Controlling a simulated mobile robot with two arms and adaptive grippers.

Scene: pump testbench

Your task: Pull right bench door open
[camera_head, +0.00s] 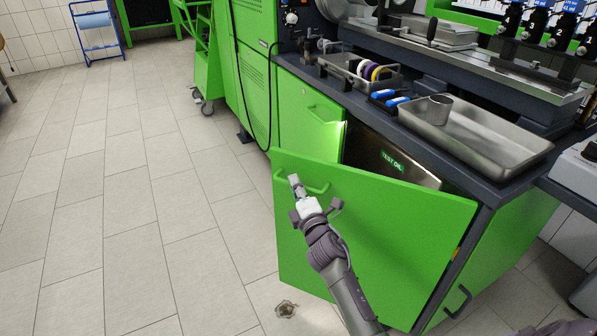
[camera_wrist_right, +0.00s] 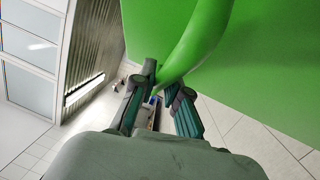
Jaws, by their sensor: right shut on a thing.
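The right bench door (camera_head: 390,235) is a large green panel. It stands ajar, swung out from the bench, and its hinge side is at the right. Its green bar handle (camera_head: 318,190) is near the upper left corner. My right gripper (camera_head: 296,186) is at this handle. In the right wrist view, the fingers of my right gripper (camera_wrist_right: 163,98) are shut around the curved green handle (camera_wrist_right: 190,55), with the green door face (camera_wrist_right: 270,60) behind it. My left gripper is not in view.
Behind the door, a metal tank labelled TEST OIL (camera_head: 390,160) shows in the opening. The left bench door (camera_head: 305,120) is beside it. A metal tray (camera_head: 480,145) with a cup lies on the bench top. The tiled floor (camera_head: 150,220) at left is clear.

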